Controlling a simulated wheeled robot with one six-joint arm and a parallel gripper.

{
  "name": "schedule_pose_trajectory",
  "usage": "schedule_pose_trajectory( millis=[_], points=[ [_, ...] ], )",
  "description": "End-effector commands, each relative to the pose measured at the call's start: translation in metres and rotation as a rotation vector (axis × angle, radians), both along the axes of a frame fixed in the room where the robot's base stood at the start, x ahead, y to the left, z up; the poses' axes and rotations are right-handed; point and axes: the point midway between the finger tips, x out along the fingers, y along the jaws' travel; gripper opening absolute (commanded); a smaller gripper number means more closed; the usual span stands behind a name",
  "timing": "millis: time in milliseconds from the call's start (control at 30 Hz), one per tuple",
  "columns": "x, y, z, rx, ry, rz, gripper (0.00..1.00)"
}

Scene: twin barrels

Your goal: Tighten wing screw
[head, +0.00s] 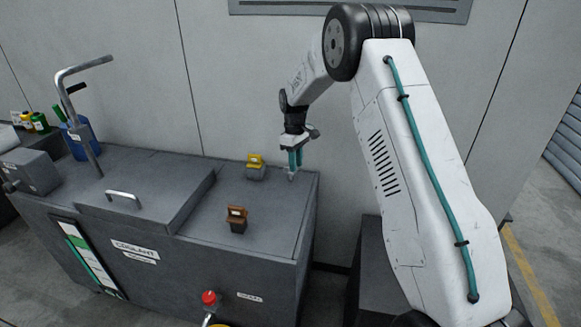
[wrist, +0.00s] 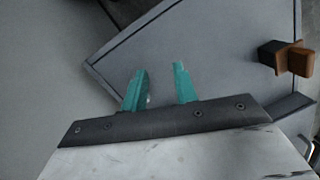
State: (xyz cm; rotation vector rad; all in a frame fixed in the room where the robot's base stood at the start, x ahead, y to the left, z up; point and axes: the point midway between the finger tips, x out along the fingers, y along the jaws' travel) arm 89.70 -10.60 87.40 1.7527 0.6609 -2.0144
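Two small block-like fittings with winged tops, which may be the wing screws, stand on the grey coolant tank's top. The yellow one (head: 255,165) is near the back edge, and the orange-brown one (head: 237,217) is nearer the front. My gripper (head: 293,171) points down over the tank's back right corner, to the right of the yellow fitting and apart from both. In the wrist view its teal fingers (wrist: 161,78) are spread with nothing between them. The orange-brown fitting (wrist: 286,58) shows at the right edge there; the yellow one is not seen.
The grey tank (head: 275,240) has a raised lid with a handle (head: 123,199) on the left. A bent metal pipe (head: 80,120) rises beyond it. A red knob (head: 209,297) is at the front. The tank top around the fittings is clear. A wall stands close behind.

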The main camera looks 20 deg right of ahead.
Motion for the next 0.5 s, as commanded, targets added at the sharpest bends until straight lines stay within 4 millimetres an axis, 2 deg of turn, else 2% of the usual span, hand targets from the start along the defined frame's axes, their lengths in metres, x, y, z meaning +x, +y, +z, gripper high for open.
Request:
schedule_pose_trajectory(
  millis=[33, 67, 100, 167, 367, 500],
  points=[
    [0.018, -0.003, -0.009, 0.004, -0.024, 0.049, 0.29],
    [0.030, -0.005, -0.009, 0.007, -0.046, 0.087, 0.29],
    [0.046, -0.006, -0.004, 0.006, -0.081, 0.141, 0.29],
    [0.061, -0.008, 0.012, 0.002, -0.130, 0.209, 0.29],
    [0.065, -0.008, 0.011, 0.008, -0.145, 0.319, 0.29],
    [0.064, -0.008, -0.005, 0.008, -0.143, 0.324, 0.29]
  ],
)
